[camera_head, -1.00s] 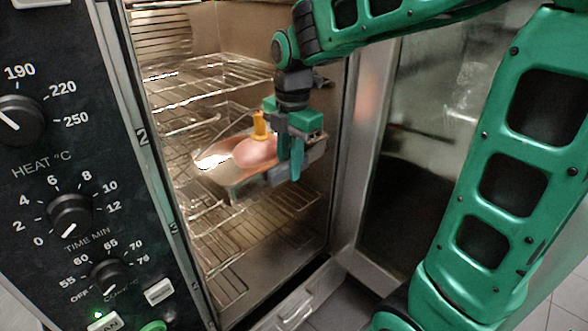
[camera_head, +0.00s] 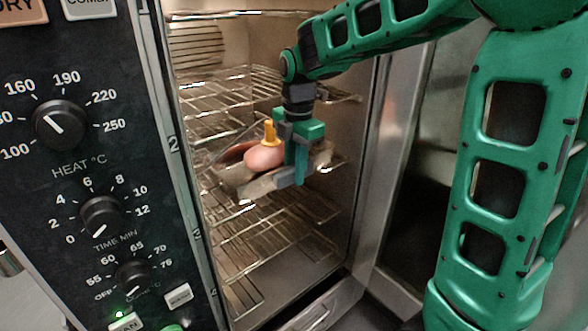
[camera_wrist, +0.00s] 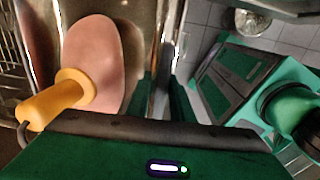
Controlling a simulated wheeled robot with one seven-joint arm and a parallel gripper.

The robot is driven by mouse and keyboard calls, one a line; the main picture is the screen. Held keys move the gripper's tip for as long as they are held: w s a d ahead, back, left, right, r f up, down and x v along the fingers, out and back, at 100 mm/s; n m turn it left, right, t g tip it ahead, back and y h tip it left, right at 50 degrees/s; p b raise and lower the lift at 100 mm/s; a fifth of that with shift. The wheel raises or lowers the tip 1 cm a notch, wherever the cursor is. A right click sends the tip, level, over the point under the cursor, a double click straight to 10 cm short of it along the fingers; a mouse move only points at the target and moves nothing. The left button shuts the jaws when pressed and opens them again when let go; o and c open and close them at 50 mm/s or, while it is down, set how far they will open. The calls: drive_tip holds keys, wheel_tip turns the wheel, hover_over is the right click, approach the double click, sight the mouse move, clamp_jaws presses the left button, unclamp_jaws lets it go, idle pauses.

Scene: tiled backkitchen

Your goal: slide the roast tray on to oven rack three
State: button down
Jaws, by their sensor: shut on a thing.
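The roast tray (camera_head: 258,188) is a shallow metal pan inside the open oven, in the head view. It carries a pink roast (camera_head: 264,158) with an orange-yellow probe (camera_head: 269,133) standing in it. My gripper (camera_head: 297,178) points down and is shut on the tray's near right rim. The wrist view shows the roast (camera_wrist: 92,62), the probe (camera_wrist: 50,103) and the tray's metal wall (camera_wrist: 146,35) close by. The tray is about level with a middle wire rack; I cannot tell whether it rests on it. Its far side is partly hidden.
Wire racks show above the tray (camera_head: 235,85) and below it (camera_head: 265,240). The oven's control panel (camera_head: 90,150) stands close on the left, with rack numbers along its edge. The open glass door (camera_head: 415,190) is on the right, behind my arm.

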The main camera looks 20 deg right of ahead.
idle(0.3)
drive_tip(key=c, duration=1.5)
unclamp_jaws()
drive_tip(key=shift+f, duration=0.1)
drive_tip(key=r, duration=1)
drive_tip(key=shift+s+d+r, duration=0.1)
drive_tip(key=shift+s+r, duration=0.15)
drive_tip(key=shift+r, duration=0.15)
drive_tip(key=shift+r, duration=0.1)
wheel_tip(320, 180, up, 8)
drive_tip(key=shift+f, duration=0.1)
drive_tip(key=s+d, duration=0.1)
drive_tip(key=s, duration=0.4)
drive_tip(key=s+d, duration=0.2)
drive_tip(key=s, duration=0.3)
drive_tip(key=s+d, duration=0.2)
drive_tip(key=s, duration=0.3)
drive_tip(key=shift+s, duration=0.1)
